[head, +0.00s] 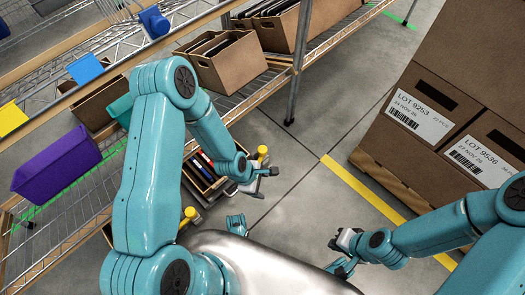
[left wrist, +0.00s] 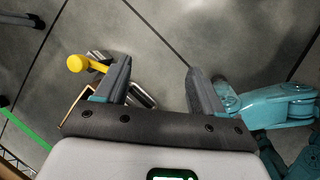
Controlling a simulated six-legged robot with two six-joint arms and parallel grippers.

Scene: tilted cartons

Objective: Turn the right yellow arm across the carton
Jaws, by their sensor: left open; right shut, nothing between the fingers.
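A small brown carton (head: 197,181) holding upright books or folders stands low by the shelf, partly hidden behind my left arm. One yellow arm (head: 262,152) with a rounded end is at its right side. Another yellow arm (head: 188,214) shows nearer to me. My left gripper (head: 267,181) is open and empty, just below the right yellow arm. In the left wrist view, a yellow arm (left wrist: 77,63) lies outside the left finger, partly hidden by it; floor shows between the fingers (left wrist: 160,88). My right gripper (head: 334,243) is shut and empty over the floor, far from the carton.
A wire shelf rack (head: 130,42) at the left bears open cartons (head: 228,66) and a purple bin (head: 55,162). Large labelled cartons (head: 425,95) stand on a pallet (head: 372,168) at the right. Floor with a yellow line (head: 362,190) is clear between.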

